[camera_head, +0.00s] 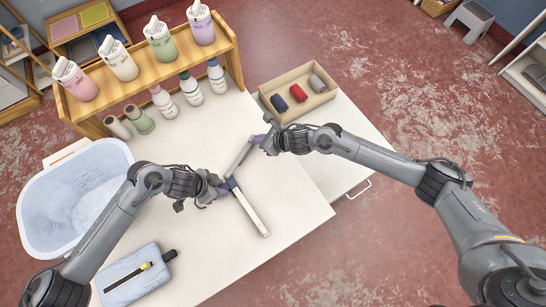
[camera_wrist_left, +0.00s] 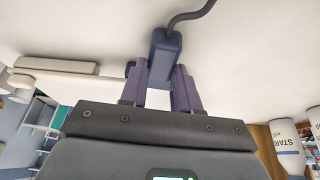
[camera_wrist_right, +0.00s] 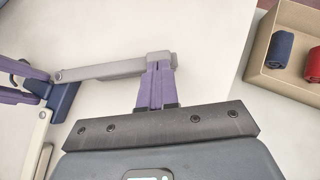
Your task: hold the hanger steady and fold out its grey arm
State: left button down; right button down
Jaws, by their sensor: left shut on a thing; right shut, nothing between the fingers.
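The hanger lies over the white table with a blue hub (camera_head: 231,183), a cream arm (camera_head: 251,212) toward the lower right and a grey arm (camera_head: 239,157) toward the upper right. The two arms stand at a wide angle. My left gripper (camera_head: 222,185) is shut on the blue hub, which the left wrist view (camera_wrist_left: 164,58) also shows with a dark hook above it. My right gripper (camera_head: 262,141) is shut and empty at the grey arm's far end. In the right wrist view its purple fingertips (camera_wrist_right: 158,68) meet the grey arm's end (camera_wrist_right: 150,62); contact is uncertain.
A tray (camera_head: 322,98) with rolled cloths stands just beyond my right gripper. A wooden shelf (camera_head: 150,70) with bottles is at the back left. A laundry basket (camera_head: 60,205) and a blue pouch (camera_head: 130,277) lie at the left. The table's right part (camera_head: 300,190) is clear.

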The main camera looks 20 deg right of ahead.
jog(key=w+a+n+g+y, duration=0.1)
jog(key=w+a+n, duration=0.1)
jog(key=w+a+n+g+y, duration=0.1)
jog(key=w+a+n+g, duration=0.1)
jog(key=w, duration=0.1)
jog(key=shift+w, duration=0.1)
jog(key=shift+n+y, duration=0.3)
jog(key=shift+n, duration=0.1)
jog(key=w+a, duration=0.1)
jog(key=a, duration=0.1)
jog(key=w+a, duration=0.2)
jog(key=a, duration=0.1)
jog(key=shift+a, duration=0.35)
jog(key=shift+w+a, duration=0.25)
jog(key=shift+a, duration=0.95)
jog(key=shift+s, duration=0.1)
jog(key=shift+s+a, duration=0.1)
jog(key=shift+s, duration=0.6)
